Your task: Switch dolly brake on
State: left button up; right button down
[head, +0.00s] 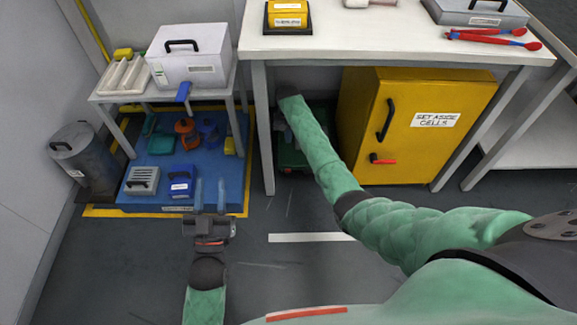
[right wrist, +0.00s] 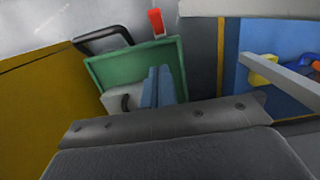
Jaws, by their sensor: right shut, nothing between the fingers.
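A green dolly (head: 290,156) stands on the floor under the white table, mostly hidden behind my right arm. In the right wrist view the green dolly tray (right wrist: 110,70) has a black handle (right wrist: 103,38), and a red lever (right wrist: 156,22) sticks up at its edge. A grey-white box (right wrist: 122,101) lies in the tray. My right gripper (right wrist: 163,82) is shut and empty over the tray, apart from the red lever. It is hidden in the head view. My left gripper (head: 210,190) is open and empty, in front of the blue mat.
A yellow cabinet (head: 440,120) stands right of the dolly, and a white table leg (head: 262,150) stands left. The white tabletop (head: 380,35) overhangs my right arm. A blue mat (head: 215,165) holding several items lies left. Floor in front is clear.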

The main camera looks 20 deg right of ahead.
jog(key=shift+w, duration=0.2)
